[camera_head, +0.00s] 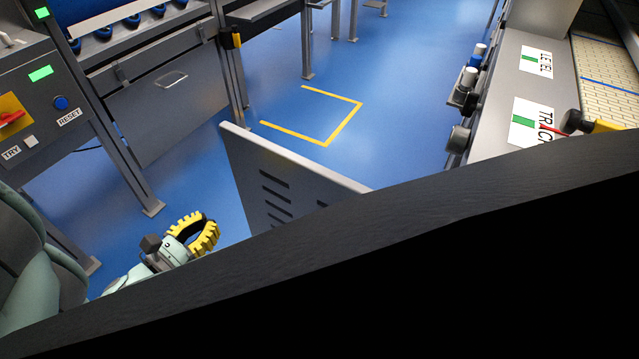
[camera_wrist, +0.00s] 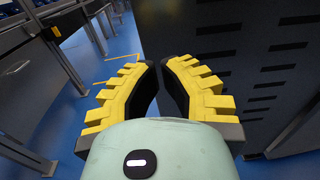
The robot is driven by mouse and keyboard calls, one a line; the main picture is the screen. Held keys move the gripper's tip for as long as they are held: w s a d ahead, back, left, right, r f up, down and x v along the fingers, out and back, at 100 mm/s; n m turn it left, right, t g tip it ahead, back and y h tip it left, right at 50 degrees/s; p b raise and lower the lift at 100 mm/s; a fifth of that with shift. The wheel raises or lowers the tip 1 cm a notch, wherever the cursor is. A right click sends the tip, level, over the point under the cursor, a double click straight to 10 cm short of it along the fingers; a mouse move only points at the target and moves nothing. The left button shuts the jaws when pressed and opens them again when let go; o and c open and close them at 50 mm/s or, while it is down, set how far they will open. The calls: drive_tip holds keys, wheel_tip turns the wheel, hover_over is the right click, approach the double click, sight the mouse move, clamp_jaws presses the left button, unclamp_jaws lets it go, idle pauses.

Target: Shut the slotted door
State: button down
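The slotted door (camera_head: 250,172) is a grey upright panel with rows of dark slots. In the head view it stands out at an angle over the blue floor, its lower right part hidden behind a black edge. In the wrist view the slotted door (camera_wrist: 225,43) fills the upper right as a dark panel, beyond the right finger. My gripper (camera_head: 211,220) is to the left of the door in the head view. In the wrist view its yellow ribbed fingers (camera_wrist: 158,64) come together at the tips with nothing between them. I cannot tell whether a finger touches the door.
A control cabinet (camera_head: 35,95) with a red-and-yellow switch and a blue button stands at the left, beside a grey bench (camera_head: 165,105). A counter (camera_head: 490,140) with labels and knobs runs along the right. Open floor with a yellow marking (camera_head: 343,122) lies behind the door.

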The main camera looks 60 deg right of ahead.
sight(246, 190)
drive_tip(key=d+b, duration=0.1)
drive_tip(key=d, duration=0.9)
drive_tip(key=shift+f+b, duration=0.1)
drive_tip(key=shift+b, duration=0.2)
